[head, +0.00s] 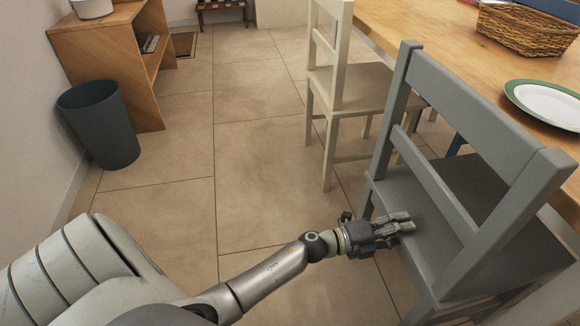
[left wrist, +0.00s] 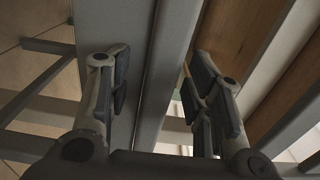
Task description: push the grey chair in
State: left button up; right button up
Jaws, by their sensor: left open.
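The grey chair (head: 440,195) stands at the right in the head view, its back towards me and its seat facing the table (head: 430,45). My left gripper (head: 405,222) is at the chair's left side, overlapping the seat's rear edge in the picture, below the backrest. In the left wrist view my left gripper (left wrist: 160,95) is open, its two fingers apart. A grey chair part (left wrist: 165,75) runs between and beyond the fingers. I cannot tell whether the fingers touch the chair. My right gripper is not in view.
A cream chair (head: 345,85) stands beyond the grey one at the table. A plate (head: 545,102) and a wicker basket (head: 525,32) are on the table. A dark bin (head: 100,125) and a wooden shelf (head: 125,50) line the left wall. The tiled floor between is clear.

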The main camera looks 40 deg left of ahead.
pick_arm(q)
jog(key=p+v, duration=0.1)
jog(key=v, duration=1.1)
jog(key=shift+w, duration=0.1)
